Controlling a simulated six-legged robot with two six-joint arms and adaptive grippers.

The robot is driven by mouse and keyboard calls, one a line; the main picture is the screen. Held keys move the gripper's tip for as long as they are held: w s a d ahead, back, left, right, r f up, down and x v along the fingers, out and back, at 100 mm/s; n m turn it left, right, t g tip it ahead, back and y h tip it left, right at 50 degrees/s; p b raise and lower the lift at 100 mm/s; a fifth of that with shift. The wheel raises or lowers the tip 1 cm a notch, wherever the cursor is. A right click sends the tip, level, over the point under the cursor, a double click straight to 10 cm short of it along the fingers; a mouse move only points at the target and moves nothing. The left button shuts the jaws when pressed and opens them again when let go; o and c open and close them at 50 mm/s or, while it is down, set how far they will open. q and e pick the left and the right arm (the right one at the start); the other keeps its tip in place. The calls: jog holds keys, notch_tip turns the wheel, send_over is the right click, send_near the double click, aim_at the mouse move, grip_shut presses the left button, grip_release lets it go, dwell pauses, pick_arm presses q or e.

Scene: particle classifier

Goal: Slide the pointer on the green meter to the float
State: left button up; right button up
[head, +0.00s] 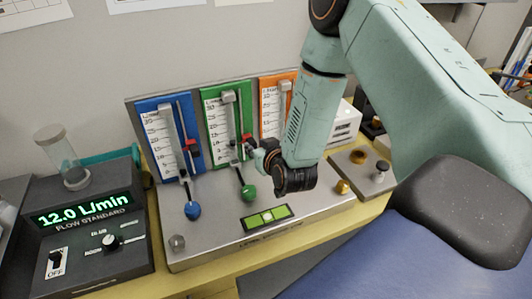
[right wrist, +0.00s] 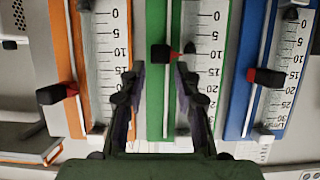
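The green meter (head: 240,95) is the middle one of three on a slanted panel; its green board (right wrist: 154,100) is also central in the right wrist view, upside down. Its pointer (right wrist: 160,53), a black block with a red tip, sits near the 10 mark; it shows red in the head view (head: 247,138). A dark float (right wrist: 190,47) is in the tube beside the red tip, at nearly the same height. My right gripper (right wrist: 160,70) is open and empty, its fingertips on either side of the pointer in the picture; whether they touch it is unclear. My left gripper is not visible.
The blue meter (head: 152,108) and orange meter (head: 268,85) stand on either side, each with its own pointer. Knobs, including a green one (head: 249,192), sit below. A flow standard box (head: 90,240) reading 12.0 L/min stands at the left.

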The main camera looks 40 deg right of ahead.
aim_at(254, 144)
jog(key=v, duration=0.7)
jog(key=shift+s, duration=0.25)
jog(key=shift+r, duration=0.1)
jog(key=shift+o, duration=0.6)
jog(key=shift+w, duration=0.1)
jog(key=shift+o, duration=0.8)
jog(key=shift+t, duration=0.7)
jog(key=f+b, duration=0.1)
jog(key=b, duration=0.2)
jog(key=w+f+b, duration=0.1)
jog(key=f+b, duration=0.1)
jog(key=b, duration=0.1)
jog(key=w+f+b, duration=0.1)
jog(key=f+b, duration=0.1)
jog(key=b, duration=0.1)
jog(key=shift+d+b, duration=0.15)
jog(key=shift+b, duration=0.15)
jog(key=w+t+b, duration=0.1)
jog(key=w+b, duration=0.2)
jog(key=w+d+t+b, duration=0.1)
jog(key=w+b, duration=0.2)
jog(key=w+d+t+h+b, duration=0.1)
jog(key=w+b, duration=0.2)
jog(key=shift+d+r, duration=0.15)
jog(key=shift+r, duration=0.05)
